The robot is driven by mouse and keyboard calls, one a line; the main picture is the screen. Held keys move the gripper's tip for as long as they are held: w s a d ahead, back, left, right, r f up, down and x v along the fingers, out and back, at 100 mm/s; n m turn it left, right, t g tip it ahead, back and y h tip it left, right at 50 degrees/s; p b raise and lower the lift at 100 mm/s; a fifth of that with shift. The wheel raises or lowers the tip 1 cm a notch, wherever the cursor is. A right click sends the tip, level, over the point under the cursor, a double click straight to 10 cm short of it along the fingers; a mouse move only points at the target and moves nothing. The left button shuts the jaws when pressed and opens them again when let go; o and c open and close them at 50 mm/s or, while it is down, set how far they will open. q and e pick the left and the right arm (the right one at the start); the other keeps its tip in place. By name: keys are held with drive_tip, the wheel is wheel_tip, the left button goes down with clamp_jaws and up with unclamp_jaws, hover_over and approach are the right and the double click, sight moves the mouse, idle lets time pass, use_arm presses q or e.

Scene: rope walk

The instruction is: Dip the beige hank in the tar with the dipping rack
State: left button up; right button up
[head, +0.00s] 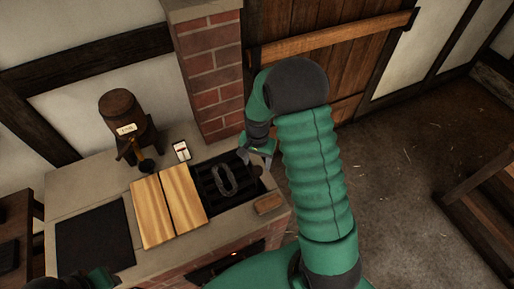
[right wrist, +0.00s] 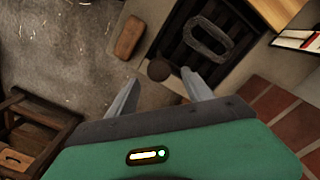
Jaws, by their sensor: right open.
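The hank (head: 223,190) is a loop, looking grey here, and it lies on the dark slatted dipping rack (head: 208,178) at the tar opening in the stone top. Both also show in the right wrist view, the hank (right wrist: 226,42) on the dark bars of the rack (right wrist: 190,58). A round dark knob (right wrist: 158,70) sits by the rack's end. My right gripper (right wrist: 158,76) is open and empty, its fingertips either side of the knob in that view, apart from the hank. The tar surface cannot be made out. Only a bit of my left arm shows at the lower left; its fingers are hidden.
Two wooden boards (head: 153,212) lie left of the rack. A wooden block (head: 270,204) lies at the right front edge. A labelled cask (head: 121,111) and a red and white card (head: 182,151) stand behind. A brick pillar (head: 213,75) rises at the back. Fire glows below.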

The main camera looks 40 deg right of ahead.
wheel_tip(320, 180, up, 13)
drive_tip(key=b, duration=0.1)
drive_tip(key=shift+b, duration=0.3)
drive_tip(key=s+a+f+n+t+b, duration=0.2)
drive_tip(key=s+a+f+n+b, duration=0.4)
drive_tip(key=a+f+n, duration=0.5)
drive_tip(key=s+a, duration=0.2)
drive_tip(key=a, duration=0.1)
drive_tip(key=shift+s+a+f+n+t+b, duration=0.3)
drive_tip(key=shift+s+f+n, duration=0.05)
drive_tip(key=shift+n, duration=0.05)
drive_tip(key=shift+a, duration=0.1)
drive_tip(key=shift+a, duration=0.2)
drive_tip(key=shift+d, duration=0.2)
